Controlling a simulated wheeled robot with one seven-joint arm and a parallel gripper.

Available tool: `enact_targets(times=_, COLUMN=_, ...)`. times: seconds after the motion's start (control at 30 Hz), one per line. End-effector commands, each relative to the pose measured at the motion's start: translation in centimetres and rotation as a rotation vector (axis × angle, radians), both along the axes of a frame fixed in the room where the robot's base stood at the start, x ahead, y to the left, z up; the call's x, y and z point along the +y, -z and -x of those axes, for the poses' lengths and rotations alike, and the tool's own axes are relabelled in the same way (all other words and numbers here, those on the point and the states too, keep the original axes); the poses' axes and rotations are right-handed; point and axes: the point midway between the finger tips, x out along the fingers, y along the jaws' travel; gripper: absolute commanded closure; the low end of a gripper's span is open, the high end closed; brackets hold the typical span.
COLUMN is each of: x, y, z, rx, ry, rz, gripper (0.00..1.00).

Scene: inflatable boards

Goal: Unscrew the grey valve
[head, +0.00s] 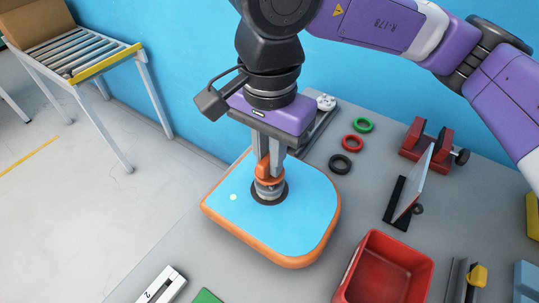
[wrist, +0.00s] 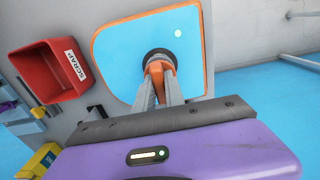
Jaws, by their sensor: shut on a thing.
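The blue inflatable board (head: 300,225) with an orange edge lies flat on the grey bench. The grey valve (head: 268,187) stands upright in a dark round seat on the board, with an orange part on top. My gripper (head: 268,160) points down over it, its fingers shut on the valve at its orange top. The wrist view also shows the fingers (wrist: 168,95) meeting at this orange part over the dark seat. The fingers partly hide the valve, so I cannot tell how far it is turned.
Green (head: 364,125), red (head: 352,143) and black (head: 340,163) rings lie behind the board. A red scrap bin (head: 365,262) stands at right front, near a tilted panel (head: 412,185) and a red vise (head: 425,150). A roller conveyor (head: 92,58) stands beyond open floor at left.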

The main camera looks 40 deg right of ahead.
Motion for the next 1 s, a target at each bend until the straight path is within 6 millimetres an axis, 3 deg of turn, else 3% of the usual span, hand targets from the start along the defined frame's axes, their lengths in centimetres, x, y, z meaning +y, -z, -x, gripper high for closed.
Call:
enact_targets(times=0.5, x=-0.01, y=1.05, z=-0.01, rx=0.000, ry=0.000, rz=0.000, gripper=1.00)
enact_targets(times=0.53, x=0.00, y=0.91, z=-0.01, rx=0.000, ry=0.000, rz=0.000, gripper=0.80)
enact_targets(times=0.63, x=0.00, y=0.89, z=-0.01, rx=0.000, ry=0.000, rz=0.000, gripper=0.61)
enact_targets(times=1.0, x=-0.01, y=0.52, z=-0.03, rx=-0.001, ry=0.000, rz=0.001, gripper=0.61)
